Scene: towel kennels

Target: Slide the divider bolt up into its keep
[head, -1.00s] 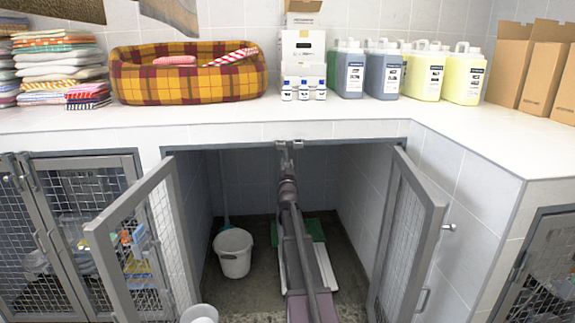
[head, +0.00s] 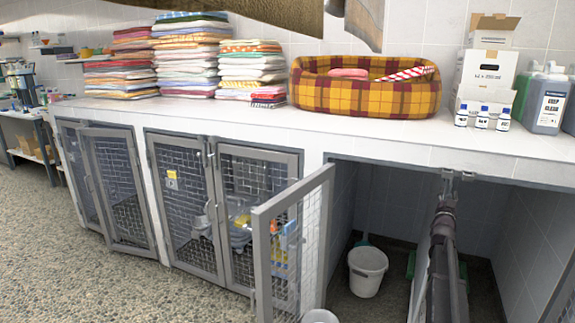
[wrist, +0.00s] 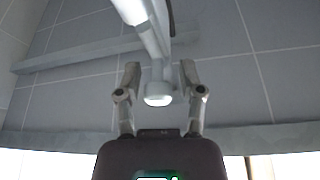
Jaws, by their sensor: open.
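My gripper (wrist: 159,68) is open in the wrist view, with one finger on each side of a pale metal piece with a rounded end (wrist: 158,99). This looks like the divider bolt, joined to a pale bar (wrist: 135,10) that runs up out of the picture. I see gaps between it and both fingers. In the head view my gripper (head: 457,176) is at the top of the open kennel, just under the counter's front edge. The bolt is too small to make out there, and I cannot pick out its keep.
An open mesh door (head: 262,255) stands out left of the kennel. A white bucket (head: 367,272) is on the kennel floor. A plaid pet bed (head: 365,95), towel stacks (head: 190,55) and small bottles (head: 482,118) stand on the counter (head: 240,122). Open floor (head: 90,280) lies at left.

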